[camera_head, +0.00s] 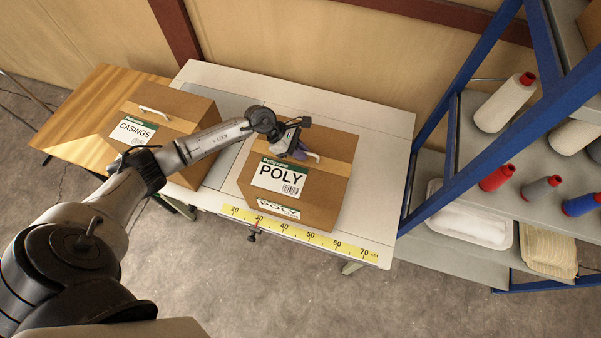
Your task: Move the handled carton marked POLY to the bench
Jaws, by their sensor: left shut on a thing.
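The brown POLY carton (325,192) has white labels with a green strip and a pale handle (313,155) on top. It shows over the right part of the white bench (385,150), close behind the front edge. I cannot tell whether its underside touches the bench top. My left gripper (297,152) is at the top of this carton, shut on its handle. The fingertips partly hide the handle. My right gripper is not in view.
A CASINGS carton (185,105) stands left of the POLY carton, by the wooden table (95,95). A yellow ruler strip (300,233) runs along the bench front. A blue-framed shelf (440,205) with thread spools stands close at the right.

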